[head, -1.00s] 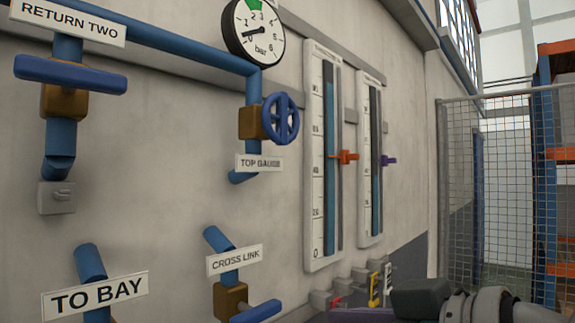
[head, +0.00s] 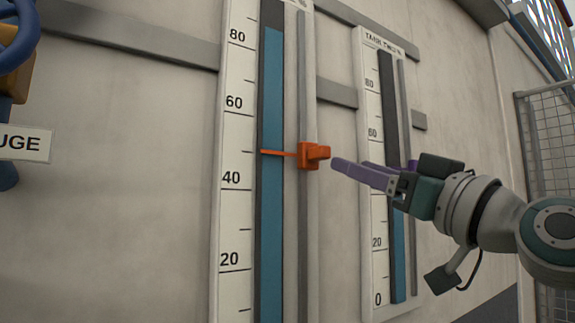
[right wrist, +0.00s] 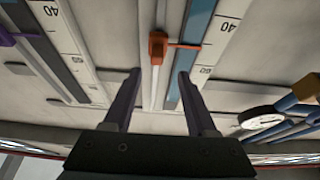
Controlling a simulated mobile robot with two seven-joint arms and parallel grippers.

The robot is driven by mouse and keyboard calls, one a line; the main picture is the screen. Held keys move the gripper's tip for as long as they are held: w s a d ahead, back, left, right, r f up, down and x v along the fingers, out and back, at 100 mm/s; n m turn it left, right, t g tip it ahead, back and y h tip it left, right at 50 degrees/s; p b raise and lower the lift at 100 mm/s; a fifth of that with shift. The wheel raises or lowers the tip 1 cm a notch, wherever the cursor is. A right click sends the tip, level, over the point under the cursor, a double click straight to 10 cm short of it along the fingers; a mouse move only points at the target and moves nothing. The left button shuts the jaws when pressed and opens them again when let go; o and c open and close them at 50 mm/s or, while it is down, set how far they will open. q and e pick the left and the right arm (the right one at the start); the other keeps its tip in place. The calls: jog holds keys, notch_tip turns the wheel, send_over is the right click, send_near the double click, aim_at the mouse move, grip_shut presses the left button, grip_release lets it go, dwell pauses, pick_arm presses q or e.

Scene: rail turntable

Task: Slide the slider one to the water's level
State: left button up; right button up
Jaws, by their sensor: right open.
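The orange slider (head: 308,155) sits on the rail of the near gauge board (head: 233,200), its pointer between the 40 and 60 marks. The blue water column (head: 271,90) beside it tops out a little above 80, well above the pointer. My right gripper (head: 345,168) is just right of the slider's knob, apart from it. In the right wrist view the two purple fingers (right wrist: 157,78) are spread and empty, with the orange slider (right wrist: 157,48) ahead, between their lines. My left gripper is out of view.
A second gauge board (head: 370,150) with a purple slider (head: 412,166) stands to the right, partly hidden by my right gripper. A round dial (right wrist: 262,118) and blue pipes show in the wrist view. A mesh fence (head: 545,150) stands at the far right.

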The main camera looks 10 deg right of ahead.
aim_at(327, 154)
jog(key=p+x, duration=0.1)
jog(key=x, duration=0.8)
jog(key=shift+d+r+p, duration=0.15)
jog(key=shift+d+p, duration=0.05)
jog(key=shift+p, duration=0.15)
jog(key=shift+w+a+r, duration=0.2)
jog(key=shift+w, duration=0.3)
jog(key=shift+c, duration=0.3)
jog(key=c, duration=0.4)
grip_shut()
